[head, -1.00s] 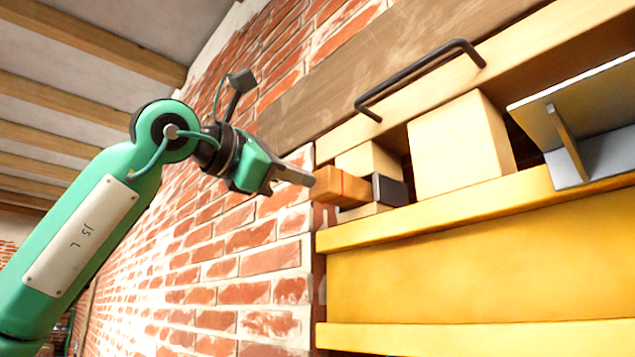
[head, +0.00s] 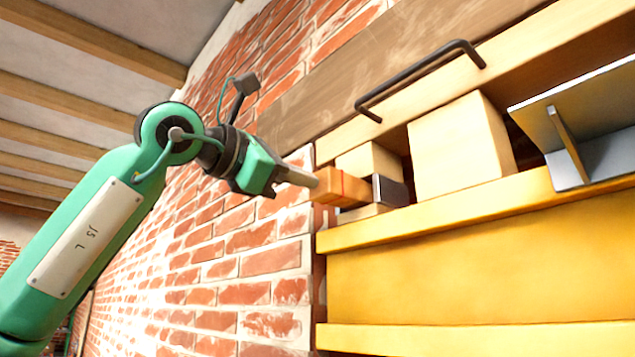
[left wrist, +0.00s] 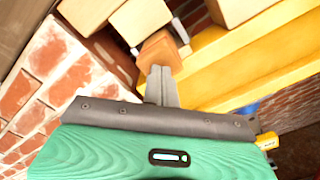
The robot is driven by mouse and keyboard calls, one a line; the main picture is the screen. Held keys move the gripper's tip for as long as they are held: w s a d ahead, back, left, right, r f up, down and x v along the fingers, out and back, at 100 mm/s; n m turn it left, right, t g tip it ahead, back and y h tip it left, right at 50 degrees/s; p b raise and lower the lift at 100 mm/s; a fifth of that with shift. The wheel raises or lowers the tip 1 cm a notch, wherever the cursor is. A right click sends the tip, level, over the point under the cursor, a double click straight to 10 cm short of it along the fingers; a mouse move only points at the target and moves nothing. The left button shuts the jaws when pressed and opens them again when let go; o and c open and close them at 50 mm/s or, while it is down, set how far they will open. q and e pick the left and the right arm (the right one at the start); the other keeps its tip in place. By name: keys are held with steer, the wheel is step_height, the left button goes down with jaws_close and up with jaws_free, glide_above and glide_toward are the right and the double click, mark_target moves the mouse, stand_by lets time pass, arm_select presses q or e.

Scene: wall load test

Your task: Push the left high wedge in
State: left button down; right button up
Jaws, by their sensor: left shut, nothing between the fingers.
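The left high wedge (head: 338,187) is an orange-brown wooden piece with a thin red line across it. It sticks out at the left end of the gap above the yellow beam, beside a dark grey block (head: 391,191). My left gripper (head: 313,180) is shut and empty, its fingertips at the wedge's outer end and seemingly touching it. In the left wrist view the shut fingers (left wrist: 160,75) point straight at the wedge (left wrist: 160,50) and cover part of its near end. My right gripper is not in view.
Pale wooden blocks (head: 460,145) stand in the gap on the yellow beam (head: 480,210). A grey metal bracket (head: 590,150) is at the right. A black handle (head: 420,70) sits on the board above. A brick wall (head: 230,240) lies left, with free room before it.

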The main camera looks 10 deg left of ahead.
arm_select(q)
steer(key=shift+w+d, duration=0.4)
steer(key=shift+w, duration=0.15)
steer(key=shift+w+d+p, duration=0.45)
steer(key=shift+w+d, duration=0.05)
steer(key=shift+w, duration=0.05)
steer(key=shift+w+d, duration=0.1)
steer(key=shift+w, duration=0.05)
steer(key=b+v, duration=0.2)
steer(key=v, duration=0.7)
stand_by(0.5)
